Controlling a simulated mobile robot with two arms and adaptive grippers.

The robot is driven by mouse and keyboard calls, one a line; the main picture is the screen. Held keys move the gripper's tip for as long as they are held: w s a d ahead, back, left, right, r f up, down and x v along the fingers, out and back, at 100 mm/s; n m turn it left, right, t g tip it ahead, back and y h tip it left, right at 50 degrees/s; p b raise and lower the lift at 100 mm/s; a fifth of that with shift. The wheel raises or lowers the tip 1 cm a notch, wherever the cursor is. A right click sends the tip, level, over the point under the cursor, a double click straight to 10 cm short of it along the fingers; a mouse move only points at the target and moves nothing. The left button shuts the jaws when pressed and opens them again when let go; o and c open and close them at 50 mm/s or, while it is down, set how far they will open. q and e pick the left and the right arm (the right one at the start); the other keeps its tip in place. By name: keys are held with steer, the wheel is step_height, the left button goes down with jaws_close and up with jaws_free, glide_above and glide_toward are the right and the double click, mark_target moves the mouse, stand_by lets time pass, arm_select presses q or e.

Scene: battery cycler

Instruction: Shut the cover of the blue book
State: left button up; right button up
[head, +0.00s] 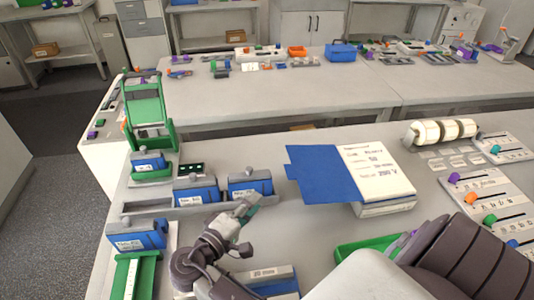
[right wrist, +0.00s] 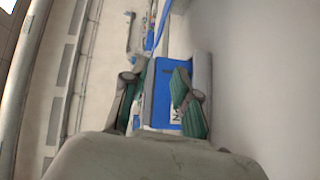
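The blue book (head: 374,172) lies open on the table right of centre in the head view. The white page shows printed text, including "50" and "200 V". My right gripper (head: 248,207) is left of and nearer than the cover, close to a blue battery block, and apart from the book. In the right wrist view its green-padded fingers (right wrist: 160,106) are spread, with a blue block beyond them. My left gripper is not in view.
Blue battery blocks (head: 196,191) stand in a grey rack on the left, with a green frame (head: 148,108) behind. White rolls (head: 442,131) and slider panels (head: 482,186) stand right of the book. A green tray (head: 365,249) lies in front.

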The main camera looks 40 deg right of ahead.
steer(key=p+x, duration=0.1)
steer(key=x, duration=0.3)
steer(key=p+x, duration=0.1)
steer(key=x, duration=0.3)
steer(key=p+x, duration=0.1)
steer(key=x, duration=0.3)
steer(key=shift+s+d+r+p, duration=0.3)
steer(key=shift+p, duration=0.1)
steer(key=shift+d+f, duration=0.1)
steer(key=shift+d, duration=0.2)
steer(key=shift+w+d+f, duration=0.1)
steer(key=shift+w+d, duration=0.05)
steer(key=shift+d, duration=0.15)
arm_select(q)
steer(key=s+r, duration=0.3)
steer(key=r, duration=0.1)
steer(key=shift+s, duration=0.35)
arm_select(e)
jaws_close()
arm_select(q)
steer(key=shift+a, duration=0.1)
